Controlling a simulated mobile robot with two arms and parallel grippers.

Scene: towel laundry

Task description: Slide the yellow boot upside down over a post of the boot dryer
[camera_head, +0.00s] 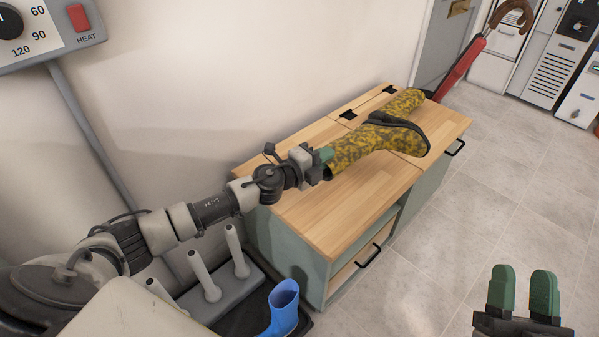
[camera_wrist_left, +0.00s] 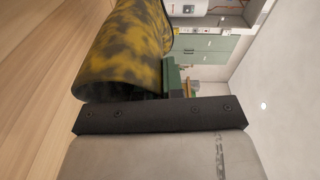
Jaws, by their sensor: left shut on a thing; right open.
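The yellow boot (camera_head: 355,150), mottled with dark patches and with a black sole, lies on its side above or on the wooden cabinet top. My left gripper (camera_head: 326,160) is shut on the rim of its shaft. In the left wrist view the boot's shaft (camera_wrist_left: 125,50) fills the upper left, beside the green fingers (camera_wrist_left: 172,78). Another yellow mottled part (camera_head: 405,101) shows behind the sole; I cannot tell if it is a second boot. The boot dryer has pale upright posts (camera_head: 237,252) on a grey base at the lower left. My right gripper (camera_head: 522,292) is open and empty over the floor.
A blue boot (camera_head: 283,307) stands by the dryer's right side, partly cut off. The cabinet (camera_head: 345,215) has an open front with dark handles. A red umbrella (camera_head: 460,70) leans at its far end. A heat control panel (camera_head: 45,30) is on the wall.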

